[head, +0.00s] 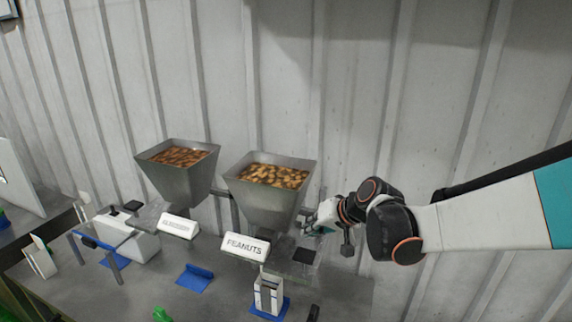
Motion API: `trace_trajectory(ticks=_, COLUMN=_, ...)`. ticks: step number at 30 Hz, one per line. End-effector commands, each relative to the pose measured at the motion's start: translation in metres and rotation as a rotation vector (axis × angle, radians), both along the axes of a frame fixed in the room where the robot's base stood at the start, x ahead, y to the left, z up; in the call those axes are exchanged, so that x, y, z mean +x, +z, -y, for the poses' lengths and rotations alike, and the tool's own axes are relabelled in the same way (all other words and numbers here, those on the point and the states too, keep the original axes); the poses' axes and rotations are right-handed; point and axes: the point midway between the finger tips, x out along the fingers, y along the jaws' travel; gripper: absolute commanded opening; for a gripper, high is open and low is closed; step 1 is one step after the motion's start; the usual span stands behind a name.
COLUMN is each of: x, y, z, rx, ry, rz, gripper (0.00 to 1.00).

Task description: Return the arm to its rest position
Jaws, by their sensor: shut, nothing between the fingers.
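My arm (490,212) reaches in from the right side of the head view, white with dark joints and a teal band. My gripper (310,229) is at its left end, just right of the peanut hopper (268,205). It is small in the picture, and its fingers are shut with nothing held. The gripper is close to the hopper's lower part and above a clear tray with a dark square (304,255). I cannot tell whether it touches either one.
A second hopper (180,182) of brown nuts stands to the left. A "PEANUTS" sign (245,246) and another white sign (180,227) are in front. The grey table (150,290) holds blue pieces and a small white carton (267,293). A ribbed wall (350,90) stands behind.

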Motion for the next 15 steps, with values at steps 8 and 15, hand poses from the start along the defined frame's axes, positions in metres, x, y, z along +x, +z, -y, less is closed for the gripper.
trace_trajectory(ticks=8, x=-0.059, y=-0.036, z=0.024, rx=-0.111, ry=-0.031, rz=0.000, gripper=0.00)
trace_trajectory(ticks=15, x=-0.123, y=-0.076, z=0.051, rx=-0.231, ry=-0.063, rz=0.003, gripper=0.00)
